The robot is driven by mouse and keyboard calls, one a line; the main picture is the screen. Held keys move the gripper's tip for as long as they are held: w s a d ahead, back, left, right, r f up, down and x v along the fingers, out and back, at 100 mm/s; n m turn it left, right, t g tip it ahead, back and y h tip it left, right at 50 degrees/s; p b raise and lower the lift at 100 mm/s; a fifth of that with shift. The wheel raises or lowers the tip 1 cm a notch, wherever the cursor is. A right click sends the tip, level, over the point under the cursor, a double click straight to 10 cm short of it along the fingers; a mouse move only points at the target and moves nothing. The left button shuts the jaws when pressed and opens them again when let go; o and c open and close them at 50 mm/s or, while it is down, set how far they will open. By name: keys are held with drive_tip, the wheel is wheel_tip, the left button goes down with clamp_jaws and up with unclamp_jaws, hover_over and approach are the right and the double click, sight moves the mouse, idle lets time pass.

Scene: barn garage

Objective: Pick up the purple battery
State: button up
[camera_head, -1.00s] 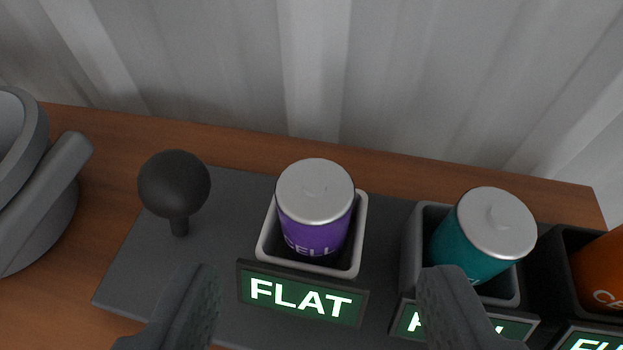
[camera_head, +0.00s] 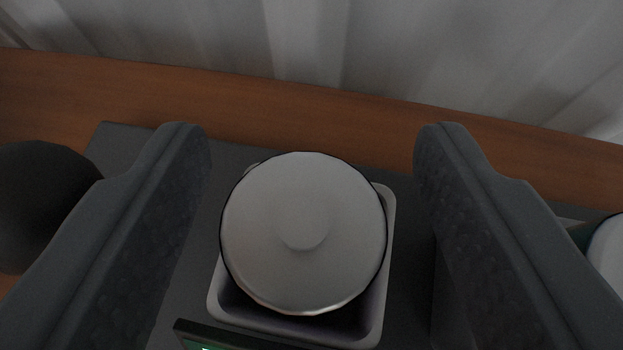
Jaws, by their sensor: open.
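The purple battery (camera_head: 303,232) stands upright in its pale square holder (camera_head: 372,327). I see mostly its round silver top, and its purple side is almost wholly hidden beneath. My gripper (camera_head: 312,140) is open, with one dark finger on the left and one on the right of the battery. There is a gap between each finger and the battery top, and neither finger appears to touch it.
A black ball knob (camera_head: 40,200) is close beside the left finger. The teal battery (camera_head: 609,252) shows partly behind the right finger. A sign (camera_head: 215,340) sits at the holder's front. The wooden shelf (camera_head: 250,105) and pale corrugated wall lie behind.

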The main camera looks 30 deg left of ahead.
sight(319, 205)
drive_tip(key=c, duration=1.1)
drive_tip(key=shift+c, duration=0.2)
drive_tip(key=shift+r, duration=0.15)
drive_tip(key=shift+r, duration=0.65)
wheel_tip(319, 205, up, 2)
drive_tip(key=shift+r+p, duration=0.1)
drive_tip(key=shift+p, duration=0.35)
drive_tip(key=s+a+p, duration=0.1)
drive_tip(key=s+a, duration=0.1)
drive_tip(key=s, duration=0.5)
drive_tip(key=s+a+r, duration=0.1)
drive_tip(key=s+a, duration=0.2)
drive_tip(key=s, duration=0.5)
drive_tip(key=shift+a+r+p, duration=0.15)
drive_tip(key=shift+a+p, duration=0.2)
drive_tip(key=shift+p, duration=0.05)
